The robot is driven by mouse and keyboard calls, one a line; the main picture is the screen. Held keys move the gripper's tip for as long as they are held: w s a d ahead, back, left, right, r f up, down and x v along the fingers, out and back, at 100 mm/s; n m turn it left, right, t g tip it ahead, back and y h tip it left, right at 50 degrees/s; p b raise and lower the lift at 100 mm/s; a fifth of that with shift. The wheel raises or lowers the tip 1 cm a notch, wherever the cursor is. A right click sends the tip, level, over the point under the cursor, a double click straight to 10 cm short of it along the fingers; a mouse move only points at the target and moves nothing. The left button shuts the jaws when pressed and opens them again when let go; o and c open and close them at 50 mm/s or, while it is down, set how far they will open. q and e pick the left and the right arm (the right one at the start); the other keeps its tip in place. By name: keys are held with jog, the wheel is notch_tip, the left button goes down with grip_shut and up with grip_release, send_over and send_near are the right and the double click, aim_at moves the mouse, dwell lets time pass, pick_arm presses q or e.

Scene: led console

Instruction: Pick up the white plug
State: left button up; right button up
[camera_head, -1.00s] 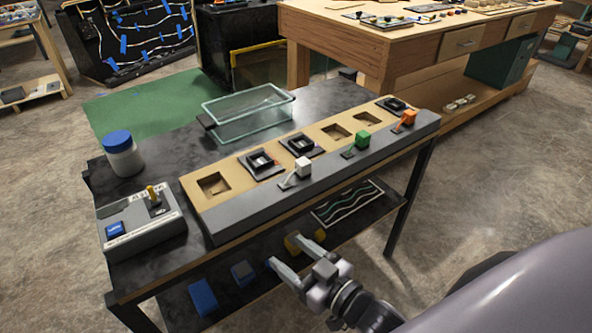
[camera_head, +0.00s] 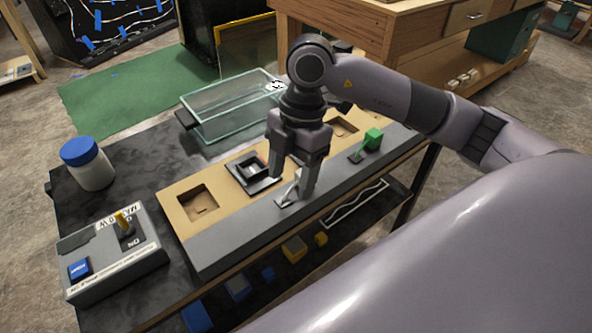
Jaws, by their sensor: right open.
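The white plug is mostly hidden behind my right gripper (camera_head: 291,184). Only its pale lower part and small base plate (camera_head: 287,197) show, on the grey front ledge of the console (camera_head: 235,235). My right gripper points down over this spot, its two fingers apart, one on each side of the plug's place. I cannot tell whether they touch it. My left gripper is not in view.
A green plug (camera_head: 372,139) stands on the ledge to the right. A glass bin (camera_head: 235,105) is behind the console. A white jar with a blue lid (camera_head: 88,165) and a switch box (camera_head: 115,255) are at left.

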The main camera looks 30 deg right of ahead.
jog(key=d, duration=0.1)
jog(key=w+d+r+m+h, duration=0.1)
jog(key=w+d+h, duration=0.1)
jog(key=d, duration=0.1)
jog(key=shift+r+m+t, duration=0.2)
jog(key=shift+m+t, duration=0.2)
jog(key=shift+d+f, duration=0.2)
jog(key=shift+d, duration=0.1)
jog(key=shift+a+f+p, duration=0.15)
jog(key=shift+f+p, duration=0.2)
jog(key=shift+f, duration=2.85)
jog(key=c, duration=1)
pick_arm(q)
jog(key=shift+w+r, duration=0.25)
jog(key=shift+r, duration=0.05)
pick_arm(e)
jog(key=shift+c, duration=0.2)
jog(key=shift+r, duration=0.1)
